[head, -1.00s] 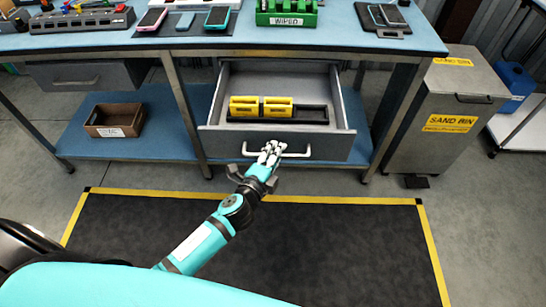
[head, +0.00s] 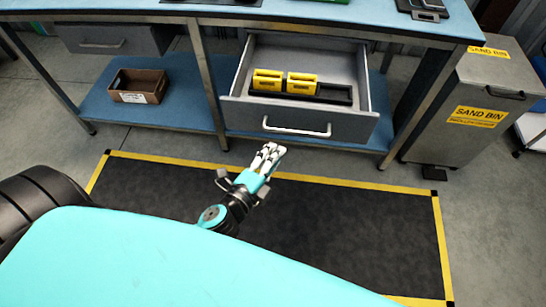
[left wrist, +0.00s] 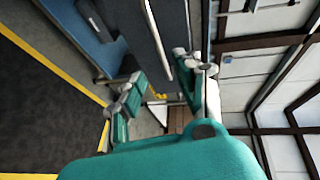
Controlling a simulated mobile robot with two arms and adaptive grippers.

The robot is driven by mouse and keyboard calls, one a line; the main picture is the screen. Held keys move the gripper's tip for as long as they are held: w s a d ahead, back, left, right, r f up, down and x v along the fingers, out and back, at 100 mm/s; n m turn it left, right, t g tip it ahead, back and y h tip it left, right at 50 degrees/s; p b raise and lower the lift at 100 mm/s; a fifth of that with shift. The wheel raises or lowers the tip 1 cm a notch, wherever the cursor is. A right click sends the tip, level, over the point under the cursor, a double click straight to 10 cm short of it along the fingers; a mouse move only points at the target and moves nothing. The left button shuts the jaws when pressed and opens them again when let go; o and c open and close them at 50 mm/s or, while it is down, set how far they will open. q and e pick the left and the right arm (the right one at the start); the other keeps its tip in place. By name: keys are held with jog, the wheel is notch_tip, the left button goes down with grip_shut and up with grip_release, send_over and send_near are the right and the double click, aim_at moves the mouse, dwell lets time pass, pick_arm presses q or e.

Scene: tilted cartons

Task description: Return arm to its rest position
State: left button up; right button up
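My left gripper (head: 270,152) hangs over the dark floor mat, in front of the open drawer (head: 350,127) and clear of its handle (head: 296,130). Its turquoise fingers also show in the left wrist view (left wrist: 158,82), with a gap between them and nothing held. The drawer is pulled out from under the workbench and holds two yellow items (head: 285,82) in a black holder (head: 335,95). My right gripper is not in view.
The workbench (head: 300,12) spans the top, with a blue lower shelf (head: 190,112) bearing a brown box (head: 138,86). A grey sand bin (head: 465,140) stands at the right. The yellow-edged mat (head: 350,225) is clear in front.

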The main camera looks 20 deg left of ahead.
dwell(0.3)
pick_arm(q)
jog(key=s+a+f+n+g+y+p, duration=0.1)
jog(key=s+f+n+g, duration=0.15)
jog(key=f, duration=0.75)
jog(key=s+a+f+n+g, duration=0.2)
jog(key=s+f+n, duration=0.15)
jog(key=f, duration=0.55)
jog(key=s+a+f+n+g+y+p, duration=0.1)
jog(key=s+f+n+g, duration=0.2)
jog(key=f, duration=0.7)
jog(key=s+a+f+n+g, duration=0.1)
jog(key=s+f, duration=0.3)
jog(key=s, duration=0.4)
jog(key=s+f+n+g, duration=0.3)
jog(key=s+f, duration=0.2)
jog(key=s, duration=0.3)
jog(key=s+a+f+n+g, duration=0.1)
jog(key=s+f+n+g, duration=0.2)
jog(key=s, duration=0.6)
notch_tip(320, 180, down, 2)
jog(key=shift+a+f+p, duration=0.2)
jog(key=shift+a+p, duration=0.1)
jog(key=shift+p, duration=0.1)
